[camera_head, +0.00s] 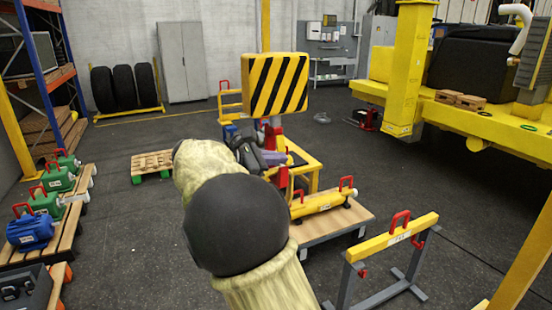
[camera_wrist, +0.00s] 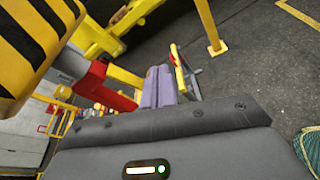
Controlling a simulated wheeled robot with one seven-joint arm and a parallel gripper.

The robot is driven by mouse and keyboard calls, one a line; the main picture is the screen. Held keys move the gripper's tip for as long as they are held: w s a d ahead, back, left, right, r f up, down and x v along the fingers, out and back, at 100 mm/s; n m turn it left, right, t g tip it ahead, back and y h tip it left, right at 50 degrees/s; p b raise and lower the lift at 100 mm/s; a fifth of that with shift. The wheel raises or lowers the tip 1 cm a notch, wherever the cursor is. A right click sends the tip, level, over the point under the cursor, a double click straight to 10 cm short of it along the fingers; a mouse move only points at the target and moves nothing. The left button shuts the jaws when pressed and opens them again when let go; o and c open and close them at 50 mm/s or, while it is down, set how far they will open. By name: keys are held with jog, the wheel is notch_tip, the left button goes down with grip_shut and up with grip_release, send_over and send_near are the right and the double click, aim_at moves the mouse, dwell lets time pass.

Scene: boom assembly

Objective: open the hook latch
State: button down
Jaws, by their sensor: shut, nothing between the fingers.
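The crane hook block (camera_head: 274,84), yellow with black stripes, hangs in the middle of the head view; it also fills the upper left of the wrist view (camera_wrist: 28,40). The red hook (camera_head: 281,177) is below it, partly hidden behind my arm and gripper. In the wrist view the red hook (camera_wrist: 92,88) is left of my fingers. My gripper (camera_head: 282,157) is beside the hook, below the block. In the wrist view my purple fingers (camera_wrist: 160,72) lie together, shut and empty. I cannot clearly make out the latch, nor whether the fingers touch the hook.
A yellow frame (camera_head: 312,172) stands behind the hook. A yellow beam with red handles (camera_head: 322,203) lies on a pallet to the right, and another yellow beam (camera_head: 385,240) rests on a grey stand nearer. A yellow machine (camera_head: 405,85) is at right. Floor between is clear.

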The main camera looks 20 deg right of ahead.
jog(key=s+a+b, duration=0.1)
jog(key=a+b, duration=0.1)
jog(key=a, duration=0.9)
jog(key=shift+s+a+f, duration=0.15)
jog(key=shift+s+a, duration=0.1)
jog(key=shift+a, duration=0.05)
jog(key=shift+d+f, duration=0.1)
jog(key=s+d+f+m+g+y+b, duration=0.1)
jog(key=s+d+f+m+y, duration=0.2)
jog(key=f, duration=0.6)
jog(key=s+d+f+m+g+y, duration=0.1)
jog(key=s+d+f+y, duration=0.3)
jog(key=f, duration=0.4)
jog(key=s+d+f+m+y+b, duration=0.1)
jog(key=s+f+m+y, duration=0.6)
jog(key=s+f+m, duration=0.5)
jog(key=s+f, duration=0.1)
jog(key=s, duration=0.2)
jog(key=shift+m, duration=0.3)
